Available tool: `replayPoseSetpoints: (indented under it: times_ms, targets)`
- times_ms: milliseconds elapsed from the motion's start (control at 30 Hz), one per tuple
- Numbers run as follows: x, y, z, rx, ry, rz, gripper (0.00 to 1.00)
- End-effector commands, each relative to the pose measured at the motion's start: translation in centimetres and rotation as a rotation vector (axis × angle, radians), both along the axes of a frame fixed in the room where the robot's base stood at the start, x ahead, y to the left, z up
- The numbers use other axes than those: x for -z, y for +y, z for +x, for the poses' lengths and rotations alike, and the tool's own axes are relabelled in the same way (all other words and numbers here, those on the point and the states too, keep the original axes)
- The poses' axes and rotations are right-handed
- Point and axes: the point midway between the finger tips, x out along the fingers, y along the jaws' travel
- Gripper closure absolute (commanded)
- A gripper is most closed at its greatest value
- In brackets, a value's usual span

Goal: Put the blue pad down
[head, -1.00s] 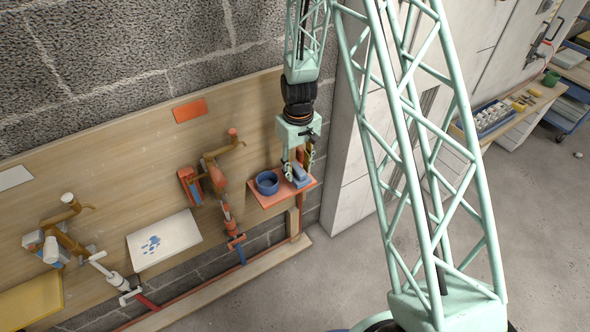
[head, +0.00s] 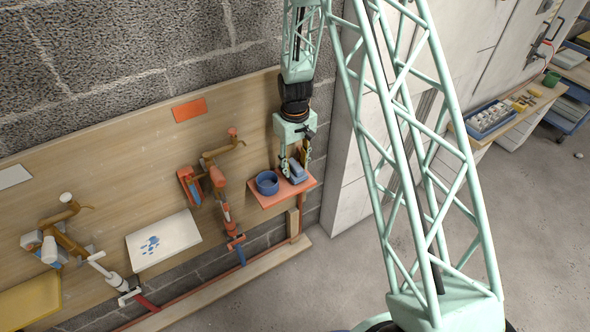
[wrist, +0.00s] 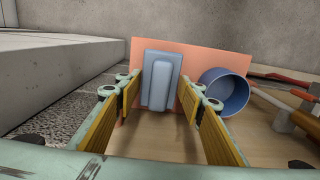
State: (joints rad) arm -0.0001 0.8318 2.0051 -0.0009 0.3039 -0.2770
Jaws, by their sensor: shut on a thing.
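The blue pad (head: 299,174) is a small light-blue block with a raised middle, at the orange shelf (head: 262,204) on the wooden wall board, to the right of the blue bowl. My gripper (head: 291,170) points down over the shelf, shut on the pad. In the wrist view the pad (wrist: 161,82) sits between the two fingertips (wrist: 160,92), with the orange shelf surface (wrist: 205,62) behind it. I cannot tell whether its underside touches the shelf.
The blue bowl (head: 267,183) stands close to the pad on the shelf. Orange-and-brown pipe fittings (head: 217,178) and a white panel with blue spots (head: 165,241) are further left. Pale cabinets (head: 345,160) rise just right of the shelf.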

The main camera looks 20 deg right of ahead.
Motion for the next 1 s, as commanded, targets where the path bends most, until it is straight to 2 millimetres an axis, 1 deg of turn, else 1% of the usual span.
replayPoseSetpoints:
  times_ms: [33, 100, 200, 533, 700, 733, 800, 867, 1000]
  targets:
    - [0.7, 0.0, -0.1, 0.0, 0.002, -0.001, 0.76]
    - [1.3, 0.0, -0.1, 0.0, 0.002, 0.0, 0.76]
    - [1.7, 0.0, 0.0, 0.0, 0.001, 0.0, 0.76]
    - [1.8, 0.0, 0.0, 0.0, 0.001, 0.0, 0.76]
    - [2.1, 0.0, 0.0, 0.0, 0.001, 0.0, 0.76]
    - [2.1, 0.0, 0.0, 0.0, 0.001, 0.0, 0.63]
    - [2.0, 0.0, 0.0, 0.0, 0.001, 0.0, 0.56]
    - [2.0, 0.0, 0.0, 0.0, 0.001, 0.0, 0.51]
    - [2.0, 0.0, 0.0, 0.0, 0.001, 0.0, 0.51]
